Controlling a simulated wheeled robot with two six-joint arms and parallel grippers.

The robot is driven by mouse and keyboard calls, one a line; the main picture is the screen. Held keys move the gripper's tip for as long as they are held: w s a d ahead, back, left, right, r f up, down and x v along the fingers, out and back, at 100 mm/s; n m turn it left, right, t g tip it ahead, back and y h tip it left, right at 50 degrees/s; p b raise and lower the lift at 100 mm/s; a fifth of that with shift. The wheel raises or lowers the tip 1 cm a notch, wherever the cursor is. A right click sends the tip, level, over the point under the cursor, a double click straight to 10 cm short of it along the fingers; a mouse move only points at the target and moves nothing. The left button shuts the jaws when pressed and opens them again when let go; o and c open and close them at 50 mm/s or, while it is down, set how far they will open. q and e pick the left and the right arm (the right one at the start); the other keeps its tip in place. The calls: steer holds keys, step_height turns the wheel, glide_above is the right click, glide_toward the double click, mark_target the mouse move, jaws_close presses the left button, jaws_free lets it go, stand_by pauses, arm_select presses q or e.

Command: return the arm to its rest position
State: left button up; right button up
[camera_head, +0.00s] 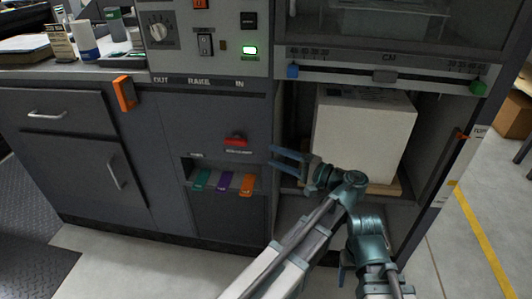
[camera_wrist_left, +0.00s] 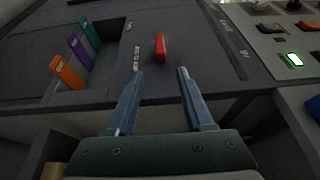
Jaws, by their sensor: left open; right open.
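My left gripper (camera_head: 288,161) is open and empty, with its blue-grey fingers pointing left in front of the dark cabinet, to the lower right of the red handle (camera_head: 236,141). In the left wrist view my left gripper (camera_wrist_left: 160,85) has its fingers apart with nothing between them. The red handle (camera_wrist_left: 160,46) lies beyond the fingertips there. My right arm (camera_head: 368,240) shows at the bottom right. Its gripper (camera_head: 345,268) is mostly hidden, with only a small blue part showing, and I see nothing held in it.
A white block (camera_head: 362,136) stands in the open bay just right of my left gripper. Teal, purple and orange tabs (camera_head: 223,183) sit in a recess to its left. An orange handle (camera_head: 124,93) is on the left cabinet. Open floor (camera_head: 120,265) lies at the lower left.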

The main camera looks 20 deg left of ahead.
arm_select(q)
steer(key=shift+d, duration=0.4)
steer(key=s+a+f+g+h, duration=0.1)
steer(key=s+f+h, duration=0.4)
steer(key=f, duration=0.5)
steer(key=s+f+g+h, duration=0.1)
steer(key=s+f+h, duration=0.2)
steer(key=f+h, duration=0.6)
steer(key=s+d+m+g+h+p, duration=0.1)
steer(key=s+d, duration=0.3)
steer(key=d, duration=0.4)
steer(key=s+d+m+h+p, duration=0.15)
steer(key=s+d, duration=0.25)
steer(key=d, duration=0.4)
step_height(320, 180, up, 37)
steer(key=p, duration=3.8)
steer(key=shift+d+r, duration=0.15)
steer(key=shift+r, duration=0.05)
